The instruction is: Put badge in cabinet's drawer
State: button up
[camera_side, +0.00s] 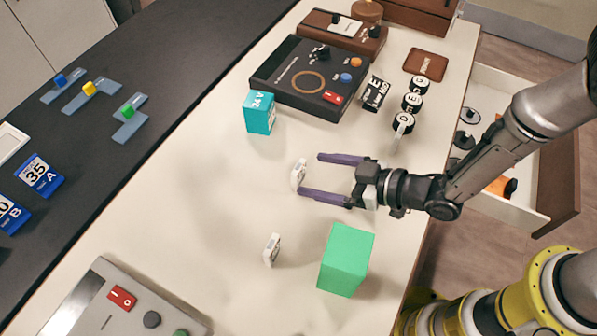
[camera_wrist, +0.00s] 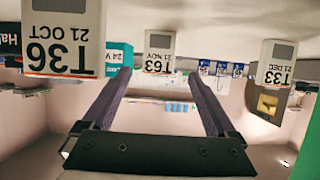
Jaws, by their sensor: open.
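A small white upright badge (camera_side: 298,174), marked T63 in the wrist view (camera_wrist: 158,50), stands just ahead of and between my fingertips. A second white badge (camera_side: 271,249) stands nearer the front of the side view. In the wrist view, badge T33 (camera_wrist: 276,62) is at right and badge T36 (camera_wrist: 62,35) looms close at left. My gripper (camera_side: 311,175) is open and empty, its purple fingers spread low over the white top. The cabinet's drawer (camera_side: 541,190) is pulled out at right, partly hidden by my arm, with black round things and something orange inside.
A green block (camera_side: 345,260) stands near my gripper, toward the front. A teal 24 V box (camera_side: 259,112), a black console (camera_side: 310,78) and round-topped stamps (camera_side: 411,102) stand behind. A grey control panel (camera_side: 120,305) is at front left. The white top (camera_side: 205,210) left of the badges is clear.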

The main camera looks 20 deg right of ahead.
aim_at(302, 170)
jog(key=shift+x, duration=3.05)
jog(key=shift+w+d, duration=0.1)
jog(key=shift+c, duration=0.3)
grip_shut()
